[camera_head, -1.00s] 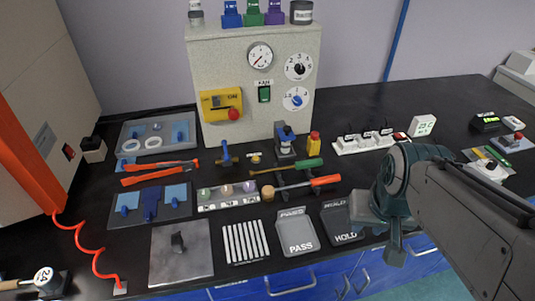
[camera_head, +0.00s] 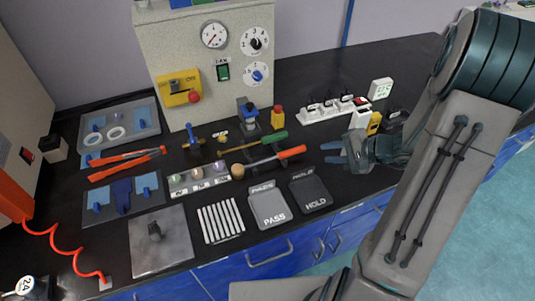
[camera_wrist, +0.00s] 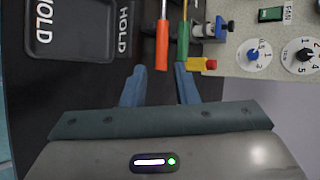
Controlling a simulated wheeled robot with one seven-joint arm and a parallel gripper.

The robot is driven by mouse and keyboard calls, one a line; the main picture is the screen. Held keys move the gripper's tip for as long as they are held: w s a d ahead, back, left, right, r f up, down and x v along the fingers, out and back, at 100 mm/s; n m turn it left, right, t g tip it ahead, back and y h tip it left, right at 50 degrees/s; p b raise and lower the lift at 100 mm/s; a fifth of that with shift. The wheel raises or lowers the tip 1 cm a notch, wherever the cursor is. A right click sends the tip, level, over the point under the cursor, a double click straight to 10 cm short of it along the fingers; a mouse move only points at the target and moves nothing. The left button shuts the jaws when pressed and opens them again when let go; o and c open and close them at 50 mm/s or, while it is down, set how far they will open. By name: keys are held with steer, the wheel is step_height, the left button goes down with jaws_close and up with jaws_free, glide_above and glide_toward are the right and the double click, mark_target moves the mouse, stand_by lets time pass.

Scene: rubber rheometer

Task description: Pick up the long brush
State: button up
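Two long-handled tools lie side by side at mid-bench: a green-handled tool (camera_head: 272,137) and an orange-handled tool (camera_head: 290,154) with a round tan end. I cannot tell for certain which is the long brush. In the wrist view, the orange handle (camera_wrist: 162,54) and green handle (camera_wrist: 183,42) point towards my gripper. My gripper (camera_head: 325,153) is right of the handle ends, its blue fingers apart and empty. In the wrist view my gripper (camera_wrist: 160,68) has the orange handle end between its fingers in the picture; the green end is near the right finger. No contact is clear.
The grey rheometer (camera_head: 165,60) stands behind the tools. A small blue device (camera_head: 248,115) and a red-topped yellow button (camera_head: 278,117) stand near them. The HOLD tray (camera_head: 311,194) and PASS tray (camera_head: 269,208) lie in front. A white strip (camera_head: 333,110) lies behind my gripper.

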steer(key=w+d+f+m+t, duration=0.1)
steer(key=d+f, duration=0.1)
steer(key=d, duration=0.1)
steer(key=p, duration=0.1)
glide_toward(303, 149)
steer(key=shift+m+t, duration=0.3)
steer(key=shift+t, duration=0.1)
steer(key=x, duration=0.4)
steer(key=shift+w+f, duration=0.15)
steer(key=shift+f, duration=0.45)
steer(key=shift+s+a+p+x, duration=0.15)
steer(key=shift+p+x, duration=0.4)
steer(key=shift+x, duration=0.75)
steer(key=shift+s+a+p+x, duration=0.1)
steer(key=shift+p+x, duration=0.45)
steer(key=shift+x, duration=0.75)
steer(key=shift+r, duration=0.15)
jaws_close()
